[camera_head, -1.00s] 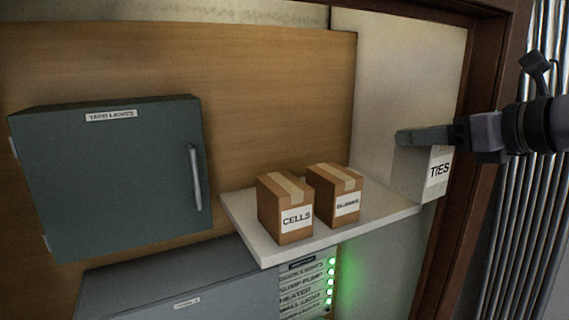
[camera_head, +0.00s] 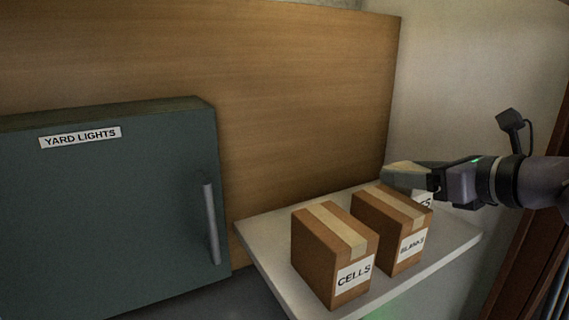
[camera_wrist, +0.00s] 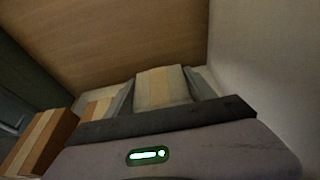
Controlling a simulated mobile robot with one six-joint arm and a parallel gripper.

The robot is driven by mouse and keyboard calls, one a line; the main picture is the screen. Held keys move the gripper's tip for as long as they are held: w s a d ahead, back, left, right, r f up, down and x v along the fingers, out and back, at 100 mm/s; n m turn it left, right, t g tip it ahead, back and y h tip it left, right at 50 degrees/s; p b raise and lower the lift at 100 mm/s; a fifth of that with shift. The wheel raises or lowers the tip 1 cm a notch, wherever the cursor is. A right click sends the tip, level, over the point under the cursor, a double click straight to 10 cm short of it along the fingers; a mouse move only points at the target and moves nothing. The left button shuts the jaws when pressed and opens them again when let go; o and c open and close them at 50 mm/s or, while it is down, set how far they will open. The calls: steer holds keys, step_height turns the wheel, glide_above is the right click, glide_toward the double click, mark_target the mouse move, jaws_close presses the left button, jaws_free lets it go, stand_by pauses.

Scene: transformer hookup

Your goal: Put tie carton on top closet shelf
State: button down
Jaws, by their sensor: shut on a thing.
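The tie carton (camera_head: 425,199) is mostly hidden in the head view behind the BLANKS carton and my gripper; only part of its white label shows. In the wrist view the carton's taped top (camera_wrist: 162,88) sits between my two fingers. My gripper (camera_head: 408,176) is shut on it, over the back right part of the white shelf (camera_head: 262,243). The tie carton is behind and to the right of the BLANKS carton (camera_head: 392,228). I cannot tell whether it touches the shelf.
The CELLS carton (camera_head: 335,258) stands on the shelf, left of the BLANKS carton. A dark green YARD LIGHTS cabinet (camera_head: 105,210) with a handle is at left. A wooden panel (camera_head: 300,100) stands behind, and a pale wall (camera_head: 480,80) is close on the right.

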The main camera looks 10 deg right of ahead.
steer(key=shift+s, duration=0.15)
steer(key=shift+f, duration=0.15)
steer(key=c, duration=0.6)
jaws_free()
steer(key=shift+r, duration=0.3)
steer(key=b+v, duration=0.2)
steer(key=v, duration=0.9)
steer(key=shift+s+d+r, duration=0.15)
steer(key=shift+s, duration=0.2)
